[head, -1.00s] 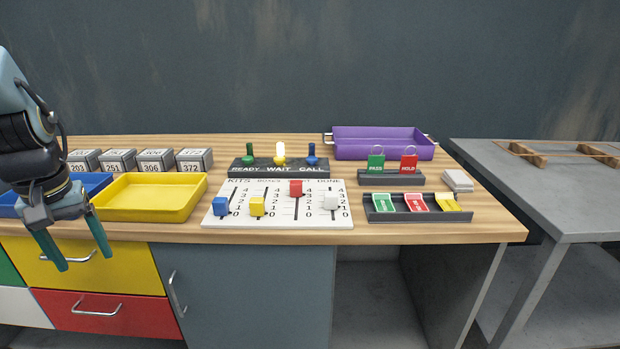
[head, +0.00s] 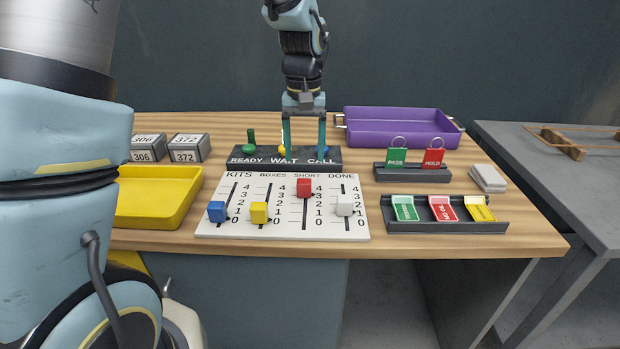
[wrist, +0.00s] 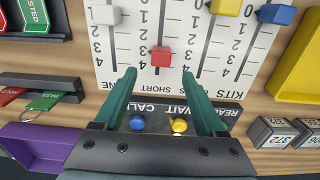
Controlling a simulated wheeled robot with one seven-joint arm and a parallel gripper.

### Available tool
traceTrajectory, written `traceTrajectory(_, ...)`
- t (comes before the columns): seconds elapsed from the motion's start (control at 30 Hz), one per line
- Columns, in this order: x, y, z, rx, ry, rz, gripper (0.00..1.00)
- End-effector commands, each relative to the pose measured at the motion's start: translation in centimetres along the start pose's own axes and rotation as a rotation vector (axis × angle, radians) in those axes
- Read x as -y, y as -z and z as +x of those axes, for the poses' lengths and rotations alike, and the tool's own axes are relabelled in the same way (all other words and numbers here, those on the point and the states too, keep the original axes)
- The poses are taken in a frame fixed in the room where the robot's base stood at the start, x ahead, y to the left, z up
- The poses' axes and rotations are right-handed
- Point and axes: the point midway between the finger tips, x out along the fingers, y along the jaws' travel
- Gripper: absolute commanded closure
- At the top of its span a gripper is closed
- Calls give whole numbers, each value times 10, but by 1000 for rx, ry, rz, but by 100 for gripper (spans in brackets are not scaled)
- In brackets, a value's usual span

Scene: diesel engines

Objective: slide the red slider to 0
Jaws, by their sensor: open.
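The red slider (head: 304,187) stands near the 4 at the top of the SHORT column on the white board (head: 350,230). In the wrist view the red slider (wrist: 161,57) shows just ahead of the fingertips, between their lines. My gripper (head: 305,145) is open and empty, pointing down above the READY/WAIT/CALL strip, behind the red slider. Its two green fingers also show in the wrist view (wrist: 160,80), apart and not touching the slider. The blue slider (head: 217,211), yellow slider (head: 259,212) and white slider (head: 345,205) sit lower in their columns.
The dark strip (head: 240,160) with green, yellow and blue knobs lies behind the board, under my gripper. A yellow tray (head: 155,200) is to the left, a purple tray (head: 400,128) behind right. A dark rack of tags (head: 450,225) lies to the right.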

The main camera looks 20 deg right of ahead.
Motion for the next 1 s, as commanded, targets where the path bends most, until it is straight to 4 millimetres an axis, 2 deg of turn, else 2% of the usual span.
traceTrajectory(0.3, 1, -1, 58, 5, 1, 0, 28)
traceTrajectory(0.5, 1, -1, 81, 3, 1, 0, 28)
traceTrajectory(0.87, 1, 0, 88, 0, 0, -1, 28)
traceTrajectory(1.0, 1, 0, 88, 0, 0, 0, 40)
